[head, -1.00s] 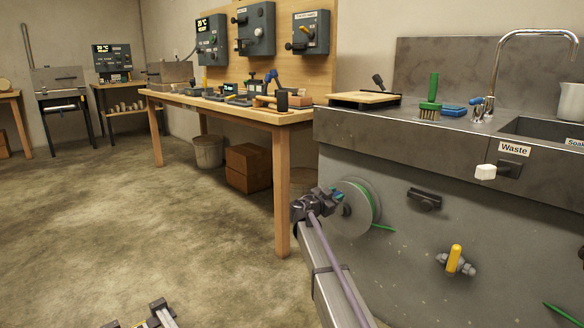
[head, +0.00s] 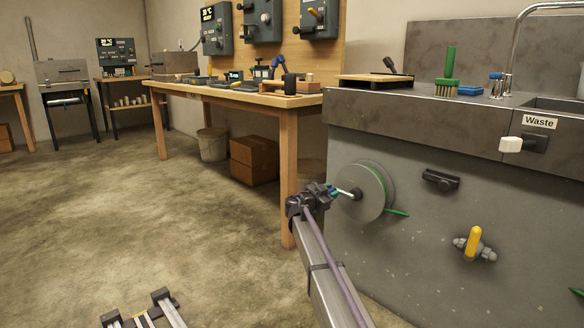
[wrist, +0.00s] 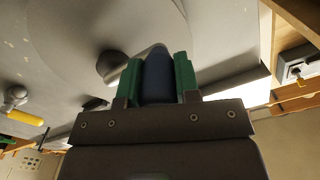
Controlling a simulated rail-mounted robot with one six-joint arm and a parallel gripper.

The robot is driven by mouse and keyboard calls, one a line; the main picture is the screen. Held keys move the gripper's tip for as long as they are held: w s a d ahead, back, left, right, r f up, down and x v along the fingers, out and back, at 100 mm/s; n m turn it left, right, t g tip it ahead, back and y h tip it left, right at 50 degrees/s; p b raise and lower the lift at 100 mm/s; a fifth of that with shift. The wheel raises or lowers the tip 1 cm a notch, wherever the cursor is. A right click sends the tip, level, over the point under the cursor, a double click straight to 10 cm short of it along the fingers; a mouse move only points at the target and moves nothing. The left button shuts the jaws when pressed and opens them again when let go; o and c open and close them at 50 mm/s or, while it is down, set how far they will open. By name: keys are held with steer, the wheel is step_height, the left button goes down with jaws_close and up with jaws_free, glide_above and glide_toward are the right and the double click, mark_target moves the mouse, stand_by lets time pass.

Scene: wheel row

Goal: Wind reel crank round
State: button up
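The reel (head: 362,205) is a grey disc with green line on the front of the sink cabinet. A light crank part (head: 346,192) shows at its near face. My gripper (head: 328,191) is at the reel's left side, in front of the disc. In the wrist view its green fingers lie on both sides of a dark blue crank handle (wrist: 158,78), apparently closed on it. The grey disc (wrist: 75,40) and a round hub (wrist: 110,68) show beyond the handle. The handle is mostly hidden by my gripper in the head view.
On the cabinet front are a black handle (head: 440,180), a yellow-levered valve (head: 473,242) and a white-knobbed Waste control (head: 511,144). A wooden workbench (head: 288,103) stands left of the cabinet, with a box (head: 254,160) and bucket (head: 212,145) below.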

steer(key=o, duration=0.5)
steer(key=shift+c, duration=0.2)
steer(key=v, duration=0.7)
